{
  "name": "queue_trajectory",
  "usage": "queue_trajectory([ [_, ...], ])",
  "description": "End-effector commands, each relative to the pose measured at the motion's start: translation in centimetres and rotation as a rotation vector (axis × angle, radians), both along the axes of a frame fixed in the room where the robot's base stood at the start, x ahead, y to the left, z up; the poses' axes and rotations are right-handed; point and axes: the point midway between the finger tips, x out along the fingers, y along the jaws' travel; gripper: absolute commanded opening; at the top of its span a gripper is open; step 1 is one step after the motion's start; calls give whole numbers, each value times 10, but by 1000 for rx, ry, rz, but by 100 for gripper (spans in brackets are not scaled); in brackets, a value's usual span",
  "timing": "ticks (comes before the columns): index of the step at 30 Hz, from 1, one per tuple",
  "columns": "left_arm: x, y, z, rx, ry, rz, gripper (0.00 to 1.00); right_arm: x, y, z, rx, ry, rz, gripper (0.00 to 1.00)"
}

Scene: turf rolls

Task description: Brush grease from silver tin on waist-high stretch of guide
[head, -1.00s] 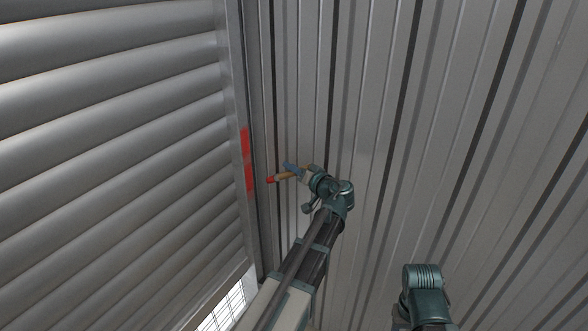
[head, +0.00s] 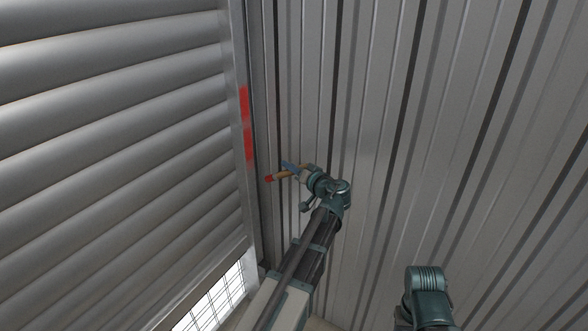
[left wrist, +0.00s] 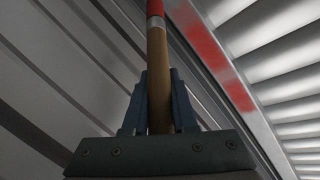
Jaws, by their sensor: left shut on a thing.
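The guide (head: 239,192) is a narrow upright metal rail along the shutter's right edge. A red grease streak (head: 247,125) lies on its face; it also shows in the left wrist view (left wrist: 212,55). My left gripper (head: 292,170) is shut on the brush's wooden handle (left wrist: 157,75). The brush points toward the guide, its red tip (head: 268,178) right of the rail and a little below the streak. Whether the tip touches the guide is unclear. My right gripper is not in view; only part of that arm shows at lower right. The silver tin is not seen.
The slatted grey shutter (head: 110,150) fills the left side, with a bright gridded opening (head: 212,300) under its lower edge. A ribbed metal wall (head: 420,150) stands behind and right of my left arm. Space between the two arms looks free.

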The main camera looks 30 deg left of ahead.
Motion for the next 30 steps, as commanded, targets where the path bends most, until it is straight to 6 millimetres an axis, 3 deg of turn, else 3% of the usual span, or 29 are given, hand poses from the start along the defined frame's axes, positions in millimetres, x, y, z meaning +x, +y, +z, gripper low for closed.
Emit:
queue_trajectory([
  [15,3,45,0,0,0,1,0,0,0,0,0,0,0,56],
  [30,4,49,0,0,0,0,0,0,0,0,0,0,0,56],
])
